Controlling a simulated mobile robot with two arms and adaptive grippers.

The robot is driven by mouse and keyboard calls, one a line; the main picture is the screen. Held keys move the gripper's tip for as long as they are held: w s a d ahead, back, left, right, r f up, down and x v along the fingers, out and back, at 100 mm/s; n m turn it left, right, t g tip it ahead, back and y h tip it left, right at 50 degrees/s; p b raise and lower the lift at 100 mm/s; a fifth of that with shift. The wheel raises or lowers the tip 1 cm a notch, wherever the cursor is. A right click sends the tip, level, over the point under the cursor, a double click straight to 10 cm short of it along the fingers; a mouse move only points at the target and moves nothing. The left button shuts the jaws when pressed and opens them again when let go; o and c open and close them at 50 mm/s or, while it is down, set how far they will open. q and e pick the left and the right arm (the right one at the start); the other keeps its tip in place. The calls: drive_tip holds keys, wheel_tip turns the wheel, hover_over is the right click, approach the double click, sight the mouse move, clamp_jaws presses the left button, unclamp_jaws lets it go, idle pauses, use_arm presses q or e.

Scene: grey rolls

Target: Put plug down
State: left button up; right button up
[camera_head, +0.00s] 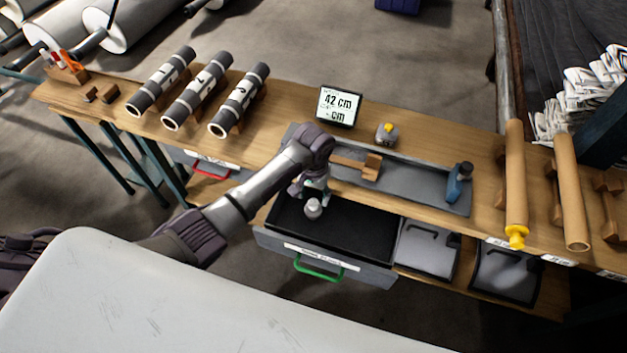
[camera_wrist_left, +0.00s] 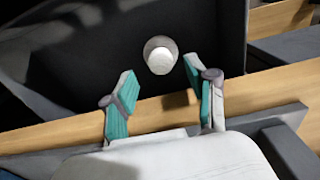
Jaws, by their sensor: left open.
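A pale grey plug (camera_head: 313,208) lies inside the open, dark-lined drawer (camera_head: 362,232), near its left part. In the left wrist view the plug (camera_wrist_left: 160,56) shows as a round white end on the dark drawer floor. My left gripper (camera_head: 311,194) is over the drawer, just behind the plug in the head view. In the left wrist view my left gripper (camera_wrist_left: 163,100) has its teal-padded fingers spread wide with nothing between them. The plug is beyond the fingertips, apart from them. My right gripper is in neither view.
The wooden bench (camera_head: 285,98) holds three dark rolls with white labels (camera_head: 200,91), a "42 cm" display (camera_head: 338,106), a small yellow-topped device (camera_head: 386,133) and a grey tray (camera_head: 418,185) with a blue tool (camera_head: 458,184). Brown tubes (camera_head: 515,185), one yellow-plugged, lie at right.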

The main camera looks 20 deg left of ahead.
use_arm(q)
wheel_tip(320, 180, up, 8)
drive_tip(key=shift+s, duration=0.1)
idle(0.6)
